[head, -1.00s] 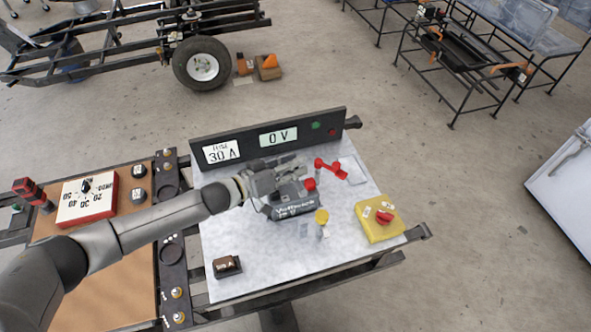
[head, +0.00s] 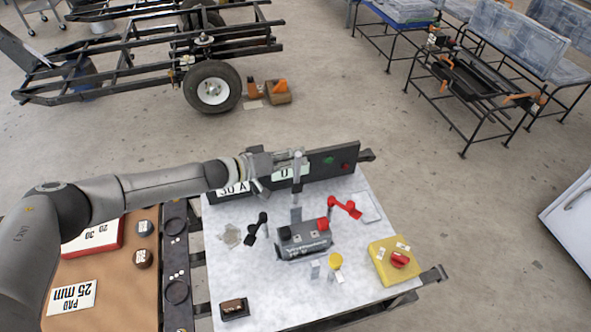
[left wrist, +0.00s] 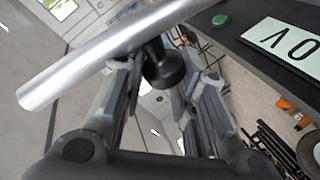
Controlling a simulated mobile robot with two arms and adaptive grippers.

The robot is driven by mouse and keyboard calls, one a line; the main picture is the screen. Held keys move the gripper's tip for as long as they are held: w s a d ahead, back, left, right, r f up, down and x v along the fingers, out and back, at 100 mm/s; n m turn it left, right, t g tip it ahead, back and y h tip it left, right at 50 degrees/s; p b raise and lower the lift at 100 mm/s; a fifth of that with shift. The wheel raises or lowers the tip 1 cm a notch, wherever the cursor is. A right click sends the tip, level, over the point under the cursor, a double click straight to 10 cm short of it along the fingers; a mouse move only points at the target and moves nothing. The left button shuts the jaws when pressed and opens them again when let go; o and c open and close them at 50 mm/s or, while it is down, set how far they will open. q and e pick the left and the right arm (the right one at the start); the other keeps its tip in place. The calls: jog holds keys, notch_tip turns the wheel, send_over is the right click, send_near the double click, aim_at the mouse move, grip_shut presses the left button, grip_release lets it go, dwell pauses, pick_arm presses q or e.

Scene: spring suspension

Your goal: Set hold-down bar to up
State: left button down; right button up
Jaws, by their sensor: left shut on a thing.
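The hold-down bar (head: 298,168) is a grey metal bar standing roughly upright above the far side of the battery (head: 300,247). In the left wrist view the bar (left wrist: 100,58) crosses the top as a silver rod with a black knob (left wrist: 162,66) beneath it. My left gripper (head: 284,163) is at the bar, in front of the display panel (head: 333,160). In the left wrist view its fingers (left wrist: 155,85) are around the knob, shut on it. The dark grey battery sits on the white bench top, clear of the gripper. My right gripper is out of view.
A yellow box with a red knob (head: 399,259) is at right, a small brown-topped block (head: 234,307) at front left. The near bench top (head: 280,305) has free room.

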pick_arm(q)
jog(key=shift+w+a+f+b, duration=0.35)
jog(key=shift+w+f, duration=0.2)
jog(key=shift+f, duration=0.05)
jog(key=shift+w+a+f+b, duration=0.35)
jog(key=shift+w+f, duration=0.15)
jog(key=shift+f, duration=0.1)
jog(key=c, duration=1.4)
grip_release()
jog(key=shift+o, duration=1.1)
jog(key=shift+w, duration=0.15)
jog(key=r+v, duration=0.1)
jog(key=v, duration=1.1)
jog(key=shift+d, duration=0.2)
